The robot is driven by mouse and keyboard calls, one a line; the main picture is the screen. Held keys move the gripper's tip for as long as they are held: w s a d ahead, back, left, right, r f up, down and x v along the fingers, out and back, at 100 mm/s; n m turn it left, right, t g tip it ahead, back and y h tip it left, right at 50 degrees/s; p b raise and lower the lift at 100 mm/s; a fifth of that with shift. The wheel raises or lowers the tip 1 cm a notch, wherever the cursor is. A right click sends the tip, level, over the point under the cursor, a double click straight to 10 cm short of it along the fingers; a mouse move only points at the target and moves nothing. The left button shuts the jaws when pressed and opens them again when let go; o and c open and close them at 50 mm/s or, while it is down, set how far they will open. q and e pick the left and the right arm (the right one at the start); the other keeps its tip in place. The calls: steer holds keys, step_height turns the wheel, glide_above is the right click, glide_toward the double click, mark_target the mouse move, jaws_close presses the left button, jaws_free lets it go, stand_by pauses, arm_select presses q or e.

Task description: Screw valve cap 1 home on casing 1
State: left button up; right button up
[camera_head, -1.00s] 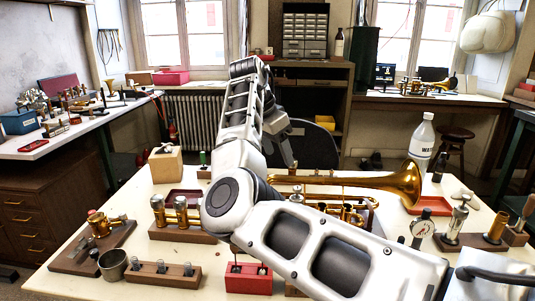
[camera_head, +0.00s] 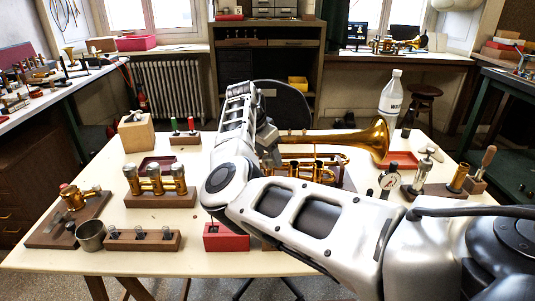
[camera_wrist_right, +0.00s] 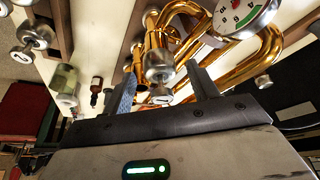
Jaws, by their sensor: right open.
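The brass horn (camera_head: 372,141) lies across the middle of the table, bell to the right. Its valve section is partly hidden behind my right arm. In the right wrist view a brass casing carries a silver knurled valve cap (camera_wrist_right: 159,62), with a button (camera_wrist_right: 160,96) marked 1 close by it. My right gripper (camera_wrist_right: 165,82) is open, with one finger on each side of this cap and button; contact is not clear. Whether the cap is seated flush cannot be told. In the head view my right gripper (camera_head: 267,150) is at the horn's valves, mostly hidden. My left gripper is not in view.
A wooden block with brass casings (camera_head: 160,187), a red block (camera_head: 226,238), a metal cup (camera_head: 91,235) and a wooden rack (camera_head: 143,240) stand at left and front. Clear tabletop shows at front left.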

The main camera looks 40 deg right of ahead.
steer(key=shift+f, duration=0.2)
steer(key=c, duration=1.1)
steer(key=shift+w+d+f+m+g+b, duration=0.1)
steer(key=shift+m+g+b, duration=0.25)
steer(key=shift+m, duration=0.55)
steer(key=shift+c, duration=0.2)
steer(key=shift+m+g+b, duration=0.65)
steer(key=shift+m+b, duration=0.45)
steer(key=shift+m, duration=0.6)
steer(key=o, duration=1.1)
steer(key=shift+o, duration=0.2)
